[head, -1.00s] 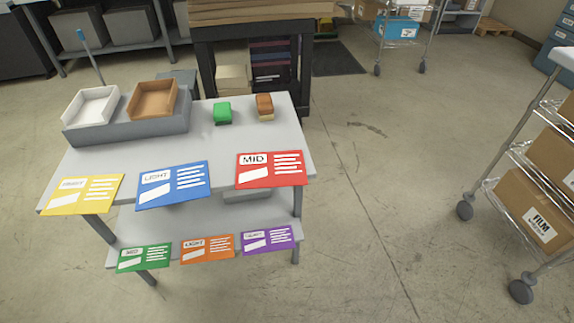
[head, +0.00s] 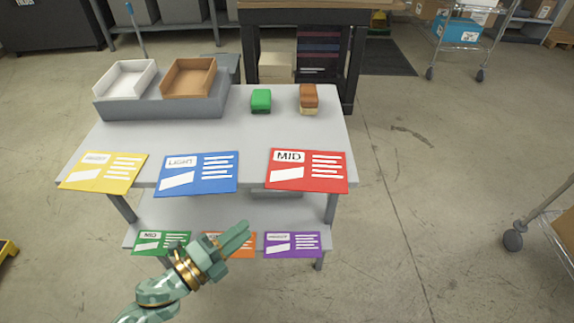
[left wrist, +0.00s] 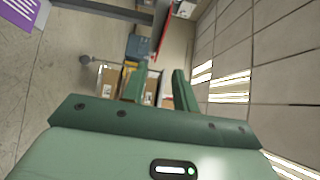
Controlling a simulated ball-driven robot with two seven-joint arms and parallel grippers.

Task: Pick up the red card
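The red card (head: 306,171), marked MID, is at the front right edge of the grey table's top in the head view. It stands at the right end of a row with a blue card (head: 197,174) and a yellow card (head: 103,172). My left gripper (head: 242,238) is low in front of the table, below and left of the red card and apart from it. It covers part of the orange card (head: 214,240). In the left wrist view its two fingers (left wrist: 158,88) stand apart with nothing between them. My right gripper is not in view.
The lower shelf front carries a green card (head: 160,243) and a purple card (head: 292,244). On the table (head: 230,135) are a white tray (head: 126,78), a brown tray (head: 189,77), a green block (head: 261,100) and a brown-topped block (head: 308,98).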

